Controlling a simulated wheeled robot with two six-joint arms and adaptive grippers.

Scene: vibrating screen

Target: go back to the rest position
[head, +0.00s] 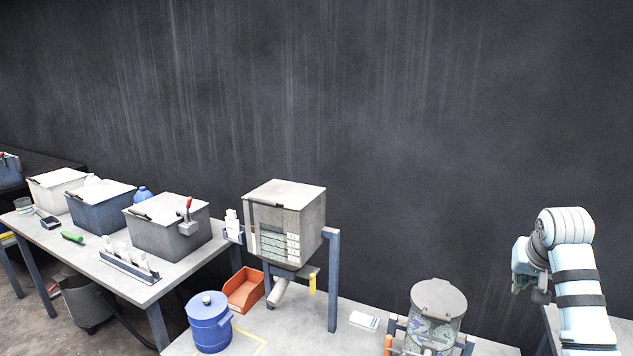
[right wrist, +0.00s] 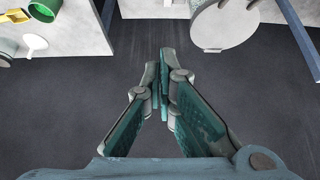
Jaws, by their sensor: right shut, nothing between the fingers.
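My right arm comes in at the right edge of the head view, bent, with its wrist high beside the dark wall. My right gripper (head: 534,284) hangs right of the lidded clear drum and apart from it. In the right wrist view the two fingers of the right gripper (right wrist: 160,72) meet at the tips with nothing between them. My left arm and gripper are not in view.
The clear drum with a grey lid (head: 438,300) stands on the front bench. A box-shaped machine (head: 285,215), a blue canister (head: 209,322) and an orange tray (head: 243,290) are further left. Lidded bins (head: 165,222) stand on the left table. Space above the benches is clear.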

